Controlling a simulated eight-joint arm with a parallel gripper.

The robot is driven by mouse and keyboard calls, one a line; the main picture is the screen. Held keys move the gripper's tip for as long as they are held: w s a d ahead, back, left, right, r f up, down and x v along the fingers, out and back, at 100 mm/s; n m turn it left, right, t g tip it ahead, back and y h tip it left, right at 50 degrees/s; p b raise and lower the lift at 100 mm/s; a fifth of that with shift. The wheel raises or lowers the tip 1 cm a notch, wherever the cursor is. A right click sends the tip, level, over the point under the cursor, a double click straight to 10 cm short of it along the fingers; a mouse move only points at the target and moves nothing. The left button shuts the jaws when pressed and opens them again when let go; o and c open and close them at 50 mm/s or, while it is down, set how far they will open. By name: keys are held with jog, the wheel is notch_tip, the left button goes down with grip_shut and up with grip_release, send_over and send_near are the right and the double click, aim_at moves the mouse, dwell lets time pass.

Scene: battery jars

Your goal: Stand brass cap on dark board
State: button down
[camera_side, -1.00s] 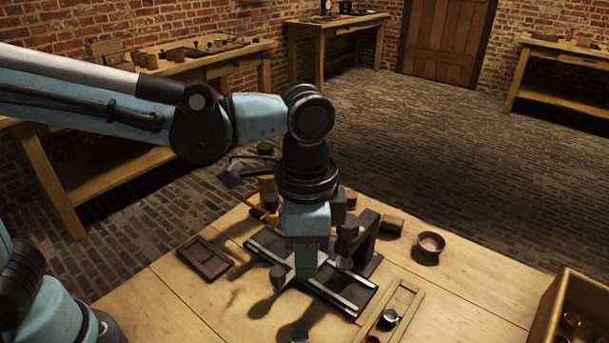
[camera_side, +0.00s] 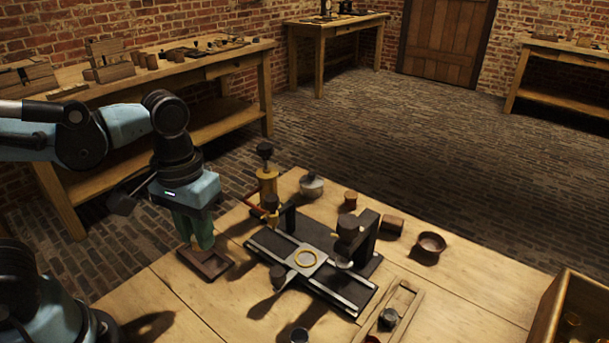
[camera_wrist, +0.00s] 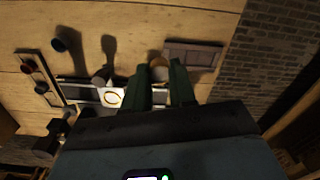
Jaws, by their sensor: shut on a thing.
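My gripper (camera_side: 200,240) points down over the dark board (camera_side: 214,266) at the table's left side. The board is a flat dark brown rectangle with shallow recesses, and it also shows in the wrist view (camera_wrist: 205,56). In the wrist view, my gripper (camera_wrist: 161,70) is shut on a round brownish brass cap (camera_wrist: 157,73) between the fingertips. In the side view the fingers hide the cap. The cap appears just beside the board in the wrist view; its height above the board cannot be told.
A black rail fixture (camera_side: 345,290) with a pale carriage and a brass ring (camera_side: 305,257) stands right of the board. A brass post with a black knob (camera_side: 266,178) stands behind. A wooden bowl (camera_side: 430,246) and a wooden box (camera_side: 567,315) are at the right. The front left table is clear.

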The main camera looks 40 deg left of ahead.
jog(key=w+a+f, duration=0.1)
jog(key=a+f, duration=0.1)
jog(key=a, duration=0.1)
jog(key=w+a+f, duration=0.1)
jog(key=a+f, duration=0.1)
jog(key=a, duration=0.1)
jog(key=w+a+f, duration=0.1)
jog(key=a+f, duration=0.1)
jog(key=a, duration=0.1)
jog(key=shift+w+a+f, duration=0.1)
jog(key=shift+w+a, duration=0.1)
jog(key=shift+a, duration=0.1)
jog(key=shift+f, duration=1.95)
jog(key=shift+f, duration=0.15)
jog(key=c, duration=0.9)
grip_release()
notch_tip(320, 180, up, 12)
jog(key=shift+w+d+r+m+t, duration=0.1)
jog(key=shift+w+d+m+t, duration=0.35)
jog(key=shift+d+t, duration=0.6)
jog(key=shift+w+d+r+m+t, duration=0.2)
jog(key=shift+d+m+t, duration=0.5)
jog(key=shift+t, duration=0.65)
jog(key=shift+w+d+r+m+t, duration=0.1)
jog(key=shift+w+d+m+t, duration=0.3)
jog(key=shift+d+t, duration=0.7)
